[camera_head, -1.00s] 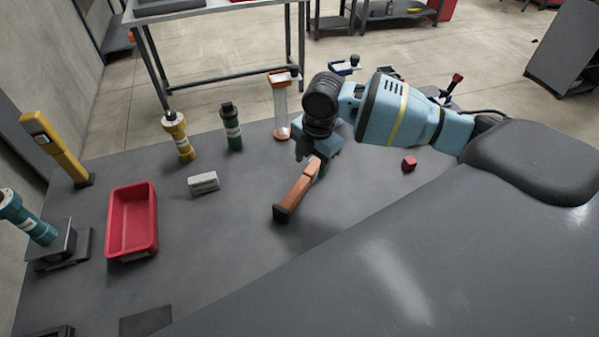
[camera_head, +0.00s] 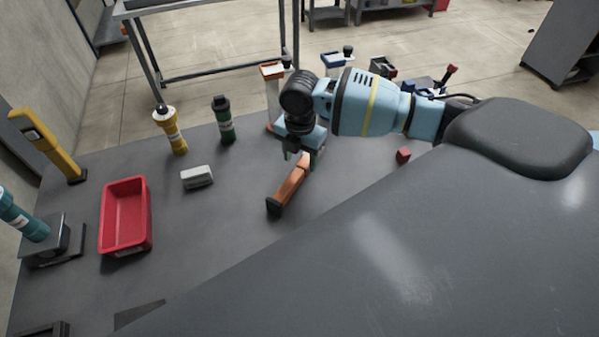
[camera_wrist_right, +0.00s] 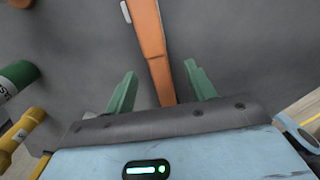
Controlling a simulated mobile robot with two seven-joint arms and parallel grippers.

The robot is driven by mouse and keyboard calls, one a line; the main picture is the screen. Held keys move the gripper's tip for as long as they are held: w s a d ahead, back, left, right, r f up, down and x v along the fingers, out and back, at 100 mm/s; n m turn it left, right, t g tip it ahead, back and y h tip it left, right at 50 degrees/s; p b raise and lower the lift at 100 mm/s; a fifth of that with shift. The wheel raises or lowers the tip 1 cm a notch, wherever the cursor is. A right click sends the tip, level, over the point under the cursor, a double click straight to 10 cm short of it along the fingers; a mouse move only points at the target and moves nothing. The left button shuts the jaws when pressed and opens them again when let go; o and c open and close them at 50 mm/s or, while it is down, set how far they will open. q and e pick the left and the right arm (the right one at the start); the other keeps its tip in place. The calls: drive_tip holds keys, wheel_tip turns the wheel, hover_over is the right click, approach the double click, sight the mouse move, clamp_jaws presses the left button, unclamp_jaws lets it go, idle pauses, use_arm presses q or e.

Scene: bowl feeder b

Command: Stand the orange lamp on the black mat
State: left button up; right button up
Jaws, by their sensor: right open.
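The orange lamp (camera_head: 288,187) lies on its side on the grey table, its dark end toward the front. My right gripper (camera_head: 299,153) is open over its far end. In the right wrist view the lamp (camera_wrist_right: 149,42) runs between the open green fingers (camera_wrist_right: 160,72), with a gap on each side. I cannot tell how far the fingertips are above the table. The black mat (camera_head: 139,313) appears to be the dark flat patch at the table's front left. My left gripper is out of view.
A red bin (camera_head: 126,215), a white block (camera_head: 197,177), a yellow lamp (camera_head: 171,130) and a dark green lamp (camera_head: 224,119) stand left of my right gripper. A small red cube (camera_head: 403,155) lies to its right.

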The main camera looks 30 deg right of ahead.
sight(299, 170)
drive_tip(key=f, duration=0.4)
drive_tip(key=shift+w, duration=0.2)
drive_tip(key=shift+c, duration=0.2)
clamp_jaws()
